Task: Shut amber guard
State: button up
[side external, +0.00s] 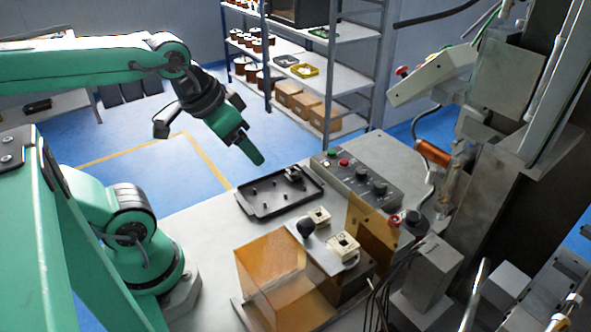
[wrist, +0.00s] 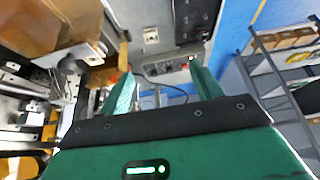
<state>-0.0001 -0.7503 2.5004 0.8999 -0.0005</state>
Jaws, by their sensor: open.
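The amber guard (side external: 272,272) is a see-through box-like cover at the front of the bench in the side view. A separate upright amber panel (side external: 370,232) stands to its right, with a gap between them. A black ball knob (side external: 306,227) stands at the guard's back right. Two pale square parts (side external: 343,246) with round centres sit in the gap, exposed.
A black tray (side external: 278,192) with small pegs lies behind the guard. A control box (side external: 362,178) with buttons and knobs stands right of it. A tall grey machine (side external: 500,110) and cables close off the right. Shelving (side external: 345,80) is at the back. Air above the tray is free.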

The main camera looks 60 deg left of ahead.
jog(key=shift+c, duration=1.3)
jog(key=m+g+y, duration=0.2)
jog(key=m+g, duration=0.7)
jog(key=m, duration=1.5)
send_near(309, 221)
jog(key=shift+s+a+f, duration=0.2)
jog(key=shift+s+f, duration=0.05)
jog(key=shift+f, duration=0.4)
jog(key=shift+f, duration=0.1)
jog(key=shift+n, duration=0.3)
jog(key=shift+x, duration=3.85)
